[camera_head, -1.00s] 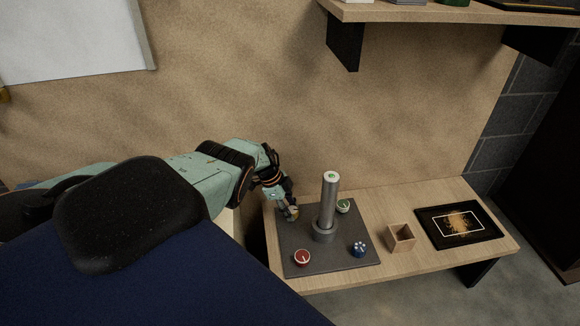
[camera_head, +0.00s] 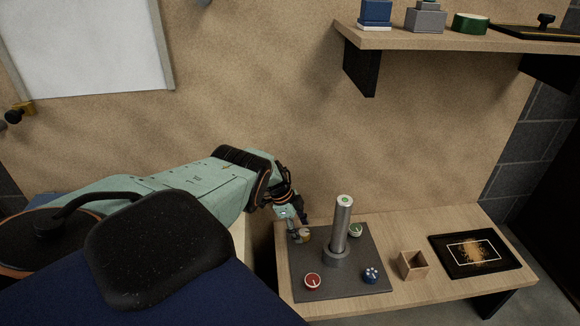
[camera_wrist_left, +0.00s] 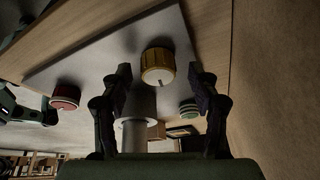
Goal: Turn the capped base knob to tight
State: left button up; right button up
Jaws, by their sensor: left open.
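A dark square base plate (camera_head: 318,279) lies on a wooden bench. A grey metal post (camera_head: 341,228) with a green-marked top stands on it. Around the post are a yellow knob (camera_head: 305,237), a red knob (camera_head: 313,280), a blue knob (camera_head: 371,275) and a green knob (camera_head: 355,230). Which one is the capped base knob I cannot tell. My left gripper (camera_head: 301,228) is open at the yellow knob. In the left wrist view, the ribbed yellow knob (camera_wrist_left: 157,66) shows between my open fingers (camera_wrist_left: 160,78), with gaps on both sides. My right gripper is out of view.
A small open wooden box (camera_head: 412,265) and a black framed picture (camera_head: 474,253) sit on the bench to the right. A wooden shelf (camera_head: 440,38) with several items overhangs at the upper right. The wall stands close behind the bench.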

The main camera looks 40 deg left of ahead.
pick_arm(q)
jog(key=shift+v, duration=0.85)
jog(key=v, duration=0.9)
jog(key=shift+d, duration=0.2)
jog(key=shift+r, duration=0.1)
